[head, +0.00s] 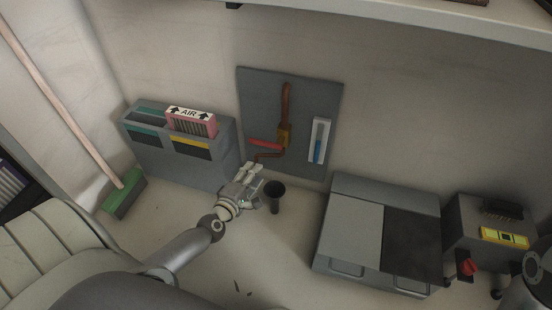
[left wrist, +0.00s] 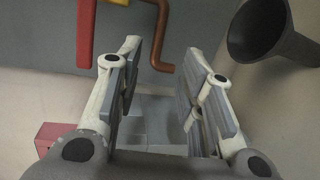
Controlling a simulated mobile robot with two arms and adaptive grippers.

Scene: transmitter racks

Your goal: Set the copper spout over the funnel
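The copper spout (head: 268,156) is a thin bent pipe below a brass valve (head: 284,137) on the grey wall panel. It also shows in the left wrist view (left wrist: 159,35), ahead of the gap between the fingers. The black funnel (head: 275,188) stands below and right of the spout's end in the head view; in the left wrist view (left wrist: 257,28) it is at the upper right, outside the fingers. My left gripper (head: 253,175) is open and empty, just below the spout and left of the funnel. The spout does not appear to be between the fingers. My right gripper is not in view.
A red lever (head: 265,142) sticks out left just above the spout. A blue-and-white gauge (head: 319,141) is on the panel's right. A grey rack (head: 160,160) with a pink filter (head: 192,122) stands left. A grey cabinet (head: 350,235) stands right of the funnel.

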